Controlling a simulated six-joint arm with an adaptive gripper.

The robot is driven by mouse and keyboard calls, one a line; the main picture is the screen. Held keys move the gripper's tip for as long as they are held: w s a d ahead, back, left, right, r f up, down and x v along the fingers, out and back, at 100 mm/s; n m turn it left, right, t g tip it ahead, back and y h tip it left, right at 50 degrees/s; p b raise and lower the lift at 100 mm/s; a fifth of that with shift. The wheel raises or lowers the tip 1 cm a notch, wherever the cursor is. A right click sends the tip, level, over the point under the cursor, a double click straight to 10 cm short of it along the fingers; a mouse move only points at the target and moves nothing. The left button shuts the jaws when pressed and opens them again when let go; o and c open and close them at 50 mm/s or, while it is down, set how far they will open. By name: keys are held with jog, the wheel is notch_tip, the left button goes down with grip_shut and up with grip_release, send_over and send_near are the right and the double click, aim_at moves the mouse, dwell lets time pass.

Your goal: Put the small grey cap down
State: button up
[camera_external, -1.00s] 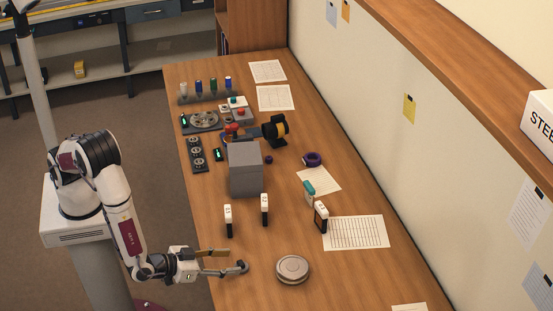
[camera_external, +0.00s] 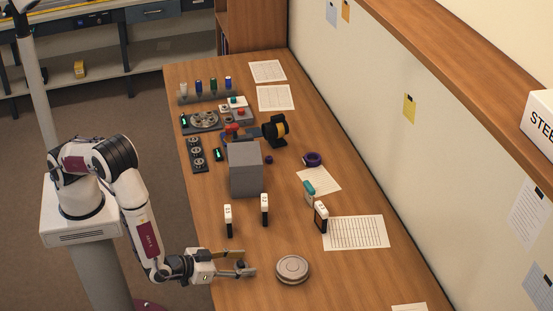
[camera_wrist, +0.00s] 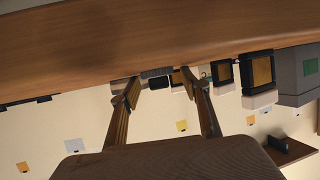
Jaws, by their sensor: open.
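My gripper (camera_external: 249,263) is open, low over the near left edge of the table, its fingers pointing right. A small dark grey piece (camera_external: 240,264), likely the small grey cap, shows between the fingers. Whether it touches a finger or the tabletop is unclear. In the wrist view, which is upside down, my gripper (camera_wrist: 160,86) has its two fingers apart. A grey ridged strip (camera_wrist: 157,72) shows between their tips; I cannot tell if it is the cap or something behind it.
A round grey disc (camera_external: 292,269) lies just right of the fingertips. Two white-topped dark blocks (camera_external: 228,220) (camera_external: 265,209) stand behind, with a grey box (camera_external: 245,168) beyond. A printed sheet (camera_external: 356,232) lies to the right.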

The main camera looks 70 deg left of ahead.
aim_at(241, 263)
jog(key=c, duration=0.7)
jog(key=shift+c, duration=0.4)
jog(key=shift+r, duration=0.1)
jog(key=shift+c, duration=0.4)
jog(key=shift+r, duration=0.15)
jog(key=c, duration=0.3)
jog(key=shift+r, duration=4.75)
jog(key=shift+c, duration=0.4)
